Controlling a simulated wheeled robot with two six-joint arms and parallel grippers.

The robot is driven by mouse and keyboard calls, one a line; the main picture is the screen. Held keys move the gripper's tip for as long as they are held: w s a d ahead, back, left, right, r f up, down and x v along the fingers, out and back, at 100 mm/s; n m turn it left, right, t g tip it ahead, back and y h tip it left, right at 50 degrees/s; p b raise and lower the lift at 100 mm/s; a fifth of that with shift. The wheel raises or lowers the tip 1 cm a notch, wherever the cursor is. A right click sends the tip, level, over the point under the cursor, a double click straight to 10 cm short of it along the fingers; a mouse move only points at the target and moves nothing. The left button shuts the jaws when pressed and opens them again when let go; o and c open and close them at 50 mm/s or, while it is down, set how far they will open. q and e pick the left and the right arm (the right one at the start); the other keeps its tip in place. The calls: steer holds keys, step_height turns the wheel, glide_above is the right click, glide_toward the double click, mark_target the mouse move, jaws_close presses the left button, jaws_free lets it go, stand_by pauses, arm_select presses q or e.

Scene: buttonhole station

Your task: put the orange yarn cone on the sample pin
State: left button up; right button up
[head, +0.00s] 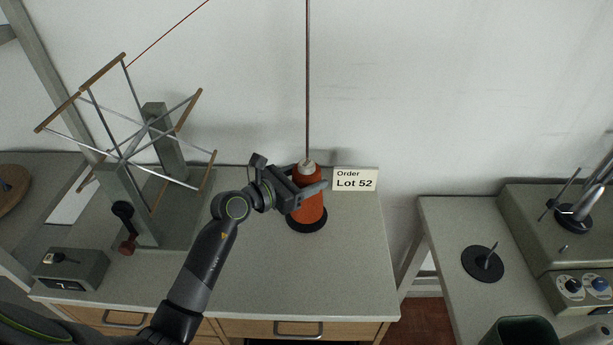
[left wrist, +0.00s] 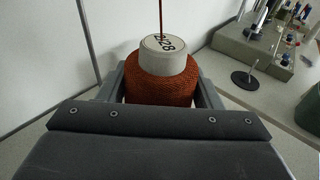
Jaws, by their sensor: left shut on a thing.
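The orange yarn cone (head: 309,205) stands upright on a round black base on the left bench in the head view. A thread runs straight up from its pale top. My left gripper (head: 312,188) is shut on the cone's upper part. In the left wrist view the cone (left wrist: 162,88) sits between the two fingers, and its pale top carries dark printed marks. The sample pin (head: 491,259) is a short pin on a black disc on the right bench; it also shows in the left wrist view (left wrist: 251,74). It is bare. My right gripper is not in view.
A yarn reel with spokes (head: 126,158) stands at the left of the bench. An "Order Lot 52" card (head: 355,180) is just right of the cone. A gap separates the benches. A grey machine (head: 553,225) and a dark green bin (head: 520,332) flank the pin.

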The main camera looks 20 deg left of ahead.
arm_select(q)
steer(key=shift+f, duration=0.15)
steer(key=o, duration=1.4)
steer(key=shift+o, duration=0.2)
steer(key=shift+s+a, duration=0.3)
steer(key=shift+s, duration=0.1)
steer(key=b+v, duration=0.3)
steer(key=v, duration=1.3)
steer(key=shift+s+a, duration=0.15)
steer(key=shift+s, duration=0.05)
